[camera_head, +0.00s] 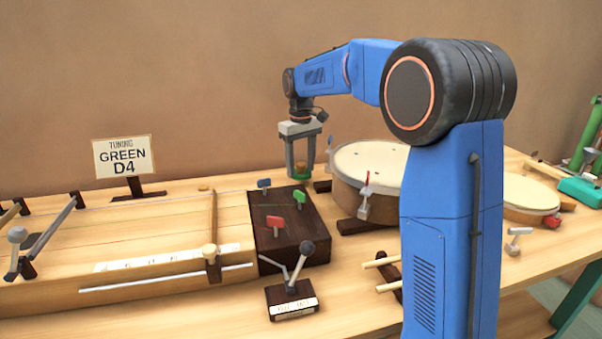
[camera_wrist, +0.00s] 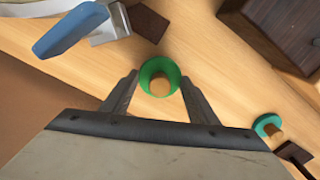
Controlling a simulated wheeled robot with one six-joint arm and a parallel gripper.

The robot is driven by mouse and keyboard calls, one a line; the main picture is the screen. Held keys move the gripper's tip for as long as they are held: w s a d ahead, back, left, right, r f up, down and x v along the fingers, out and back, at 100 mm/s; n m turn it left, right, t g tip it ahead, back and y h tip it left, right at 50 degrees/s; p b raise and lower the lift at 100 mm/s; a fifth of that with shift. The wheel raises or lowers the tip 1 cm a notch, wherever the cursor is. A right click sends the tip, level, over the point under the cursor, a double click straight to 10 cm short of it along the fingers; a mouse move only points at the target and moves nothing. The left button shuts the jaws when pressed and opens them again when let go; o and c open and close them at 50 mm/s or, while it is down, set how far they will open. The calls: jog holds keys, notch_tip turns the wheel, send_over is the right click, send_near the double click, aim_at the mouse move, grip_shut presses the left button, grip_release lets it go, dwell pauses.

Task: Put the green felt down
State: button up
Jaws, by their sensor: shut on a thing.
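The green felt (camera_wrist: 158,67) is a round green piece with a tan wooden peg (camera_wrist: 160,88) at its middle. It sits between the fingertips of my gripper (camera_wrist: 158,92) in the wrist view, and the fingers are shut on it. In the head view my gripper (camera_head: 301,174) points straight down, above the gap between the dark block and the large drum. The felt is small there and mostly hidden by the fingers. How far it is above the table is hard to tell.
A teal felt with a peg (camera_wrist: 267,124) lies on the table. The dark block (camera_head: 290,245) with coloured keys and the large drum (camera_head: 372,165) flank my gripper. A sign reading "TUNING GREEN D4" (camera_head: 123,156) stands behind the long stringed box (camera_head: 150,232).

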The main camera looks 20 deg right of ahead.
aim_at(300, 163)
jog(key=shift+f, duration=1.25)
jog(key=o, duration=1)
jog(key=shift+f, duration=0.1)
jog(key=shift+o, duration=0.2)
notch_tip(300, 163, up, 12)
jog(key=shift+r, duration=0.1)
